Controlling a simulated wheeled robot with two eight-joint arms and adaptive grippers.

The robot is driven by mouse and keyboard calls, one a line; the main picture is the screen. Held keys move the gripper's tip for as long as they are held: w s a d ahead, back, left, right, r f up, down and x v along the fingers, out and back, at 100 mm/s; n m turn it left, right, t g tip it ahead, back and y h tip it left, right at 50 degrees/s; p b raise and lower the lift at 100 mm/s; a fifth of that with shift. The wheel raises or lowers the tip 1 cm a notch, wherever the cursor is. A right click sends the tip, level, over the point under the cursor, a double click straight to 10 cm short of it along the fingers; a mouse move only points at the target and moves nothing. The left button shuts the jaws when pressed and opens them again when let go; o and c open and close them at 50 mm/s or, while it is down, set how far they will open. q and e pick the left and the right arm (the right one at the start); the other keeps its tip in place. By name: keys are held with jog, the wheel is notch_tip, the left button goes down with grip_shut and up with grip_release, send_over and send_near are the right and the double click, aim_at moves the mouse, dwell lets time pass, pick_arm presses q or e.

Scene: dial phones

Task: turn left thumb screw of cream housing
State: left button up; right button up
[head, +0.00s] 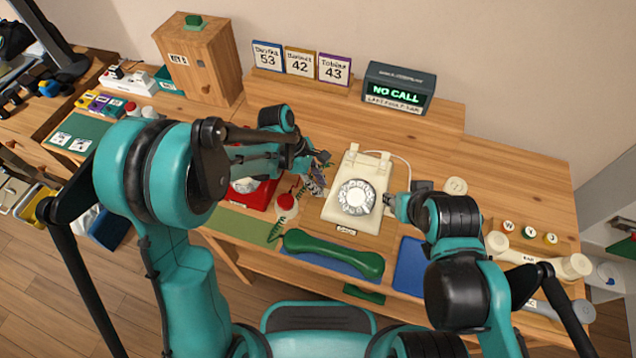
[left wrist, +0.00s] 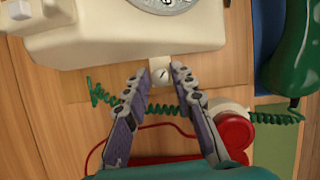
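The cream housing (head: 340,208) with a round dial sits on the table's middle. It also shows at the top of the left wrist view (left wrist: 130,35). A small pale slotted thumb screw (left wrist: 160,75) sits on a light tab at the housing's side edge. My left gripper (head: 322,172) is beside the housing's left side. In the left wrist view its two purple-grey fingers (left wrist: 160,72) are spread, one on each side of the screw, with small gaps. My right gripper (head: 392,205) is at the housing's right side; its fingers are too small to judge.
A red phone (head: 262,192) is partly hidden behind my left arm. A green handset (head: 335,253) lies in front. A "NO CALL" display (head: 398,90) stands behind.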

pick_arm(q)
grip_shut()
jog(key=shift+m, duration=0.3)
jog(key=m+g, duration=0.1)
jog(key=m, duration=0.2)
jog(key=shift+w+y, duration=0.1)
jog(key=shift+y, duration=0.2)
jog(key=shift+d+m+g+y, duration=0.1)
jog(key=shift+m+g+y, duration=0.45)
jog(key=shift+m, duration=1.35)
jog(key=shift+g, duration=0.25)
jog(key=o, duration=0.6)
grip_release()
